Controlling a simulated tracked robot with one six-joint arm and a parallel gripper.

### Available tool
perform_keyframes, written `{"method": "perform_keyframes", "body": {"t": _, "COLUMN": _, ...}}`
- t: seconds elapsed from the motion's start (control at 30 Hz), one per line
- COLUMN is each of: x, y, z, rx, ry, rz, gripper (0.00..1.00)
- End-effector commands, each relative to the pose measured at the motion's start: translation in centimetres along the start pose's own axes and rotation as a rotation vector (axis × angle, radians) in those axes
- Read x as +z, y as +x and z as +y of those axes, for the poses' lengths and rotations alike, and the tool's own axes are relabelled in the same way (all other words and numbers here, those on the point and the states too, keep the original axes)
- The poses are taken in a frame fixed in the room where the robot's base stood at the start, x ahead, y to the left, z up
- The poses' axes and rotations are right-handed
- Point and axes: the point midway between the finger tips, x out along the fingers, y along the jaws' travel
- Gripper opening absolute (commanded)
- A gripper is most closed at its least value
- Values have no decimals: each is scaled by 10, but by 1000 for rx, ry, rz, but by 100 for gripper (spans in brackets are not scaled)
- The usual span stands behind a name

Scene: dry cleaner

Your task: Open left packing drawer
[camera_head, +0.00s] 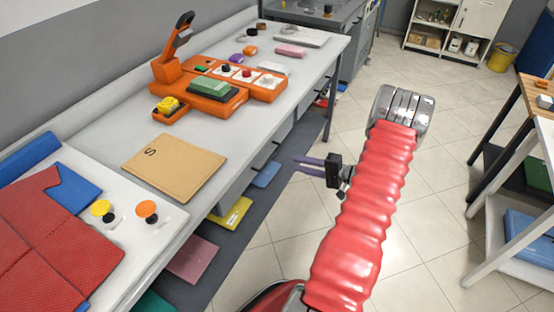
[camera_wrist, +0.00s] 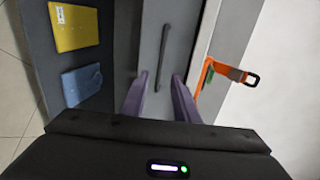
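A pale grey drawer front (camera_wrist: 149,38) with a dark bar handle (camera_wrist: 163,48) shows in the wrist view. My gripper (camera_wrist: 158,78) has its two purple fingers apart, one on each side of the handle's line. Nothing is held between them. In the head view my gripper (camera_head: 297,162) stands beside the long table's front, fingers pointing left toward the drawers under its top. The drawer front looks shut. Whether the fingers reach the handle's depth cannot be told.
The white table (camera_head: 105,130) carries an orange device (camera_head: 265,85), a tan envelope (camera_head: 172,163) and red cloth (camera_head: 55,245). Folded yellow (camera_head: 230,214) and blue (camera_head: 265,174) items lie on the shelf below. Tiled floor is clear behind my arm. A rack (camera_head: 515,215) stands right.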

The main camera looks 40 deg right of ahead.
Motion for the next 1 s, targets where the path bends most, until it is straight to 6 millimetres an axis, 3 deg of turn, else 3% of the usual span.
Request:
{"method": "perform_keyframes", "body": {"t": 0.6, "x": 1, "y": 94, "z": 0, "rx": 0, "ry": -1, "rz": -4, "gripper": 28}}
{"method": "perform_keyframes", "body": {"t": 1.0, "x": 1, "y": 106, "z": 0, "rx": 0, "ry": 0, "rz": -2, "gripper": 28}}
